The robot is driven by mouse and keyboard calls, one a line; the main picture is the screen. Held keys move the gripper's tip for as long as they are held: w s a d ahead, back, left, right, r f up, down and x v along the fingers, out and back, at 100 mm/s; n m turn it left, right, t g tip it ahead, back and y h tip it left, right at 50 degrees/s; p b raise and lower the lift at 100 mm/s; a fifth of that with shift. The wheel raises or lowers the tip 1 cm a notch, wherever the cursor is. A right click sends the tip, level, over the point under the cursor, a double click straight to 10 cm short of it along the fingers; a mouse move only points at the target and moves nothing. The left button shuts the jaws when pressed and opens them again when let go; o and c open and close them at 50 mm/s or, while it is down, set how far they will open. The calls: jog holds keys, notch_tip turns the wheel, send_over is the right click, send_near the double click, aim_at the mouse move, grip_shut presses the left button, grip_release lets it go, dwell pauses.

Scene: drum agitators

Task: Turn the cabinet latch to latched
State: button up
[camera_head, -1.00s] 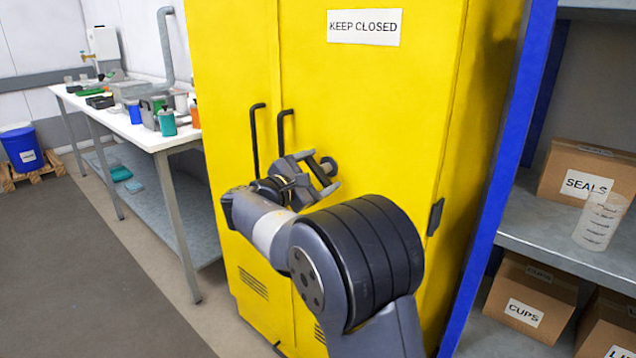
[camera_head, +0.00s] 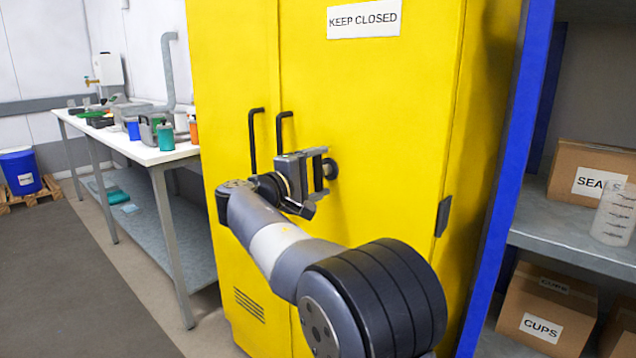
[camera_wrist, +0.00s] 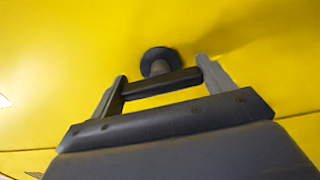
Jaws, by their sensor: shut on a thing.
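The yellow cabinet (camera_head: 370,110) stands shut in front of me. Its latch has a dark round boss (camera_head: 331,168) on the right door, right of the two black door handles. In the wrist view the latch boss (camera_wrist: 158,60) and stem show, with a dark latch bar (camera_wrist: 160,83) in front. My gripper (camera_head: 322,171) is at the latch. In the wrist view my gripper (camera_wrist: 161,70) has one finger at each end of the bar, shut on it lengthwise. The bar lies nearly level across that picture, tilted slightly. In the head view my gripper hides most of the bar.
A blue shelf post (camera_head: 510,170) stands close to the cabinet's right, with boxes and a clear beaker (camera_head: 614,215) on grey shelves. A white workbench (camera_head: 140,150) with bottles stands left. The floor at left (camera_head: 60,280) is clear.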

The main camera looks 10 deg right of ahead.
jog(key=shift+m+b, duration=0.3)
jog(key=shift+m, duration=0.2)
jog(key=o, duration=1)
jog(key=p+v, duration=0.1)
jog(key=v, duration=0.9)
jog(key=shift+s+a+p, duration=0.25)
jog(key=shift+a+p, duration=0.05)
jog(key=shift+d, duration=0.1)
jog(key=b+x, duration=0.1)
jog(key=x, duration=0.9)
jog(key=shift+w+d+b, duration=0.25)
jog(key=shift+d+b, duration=0.05)
jog(key=shift+a, duration=0.1)
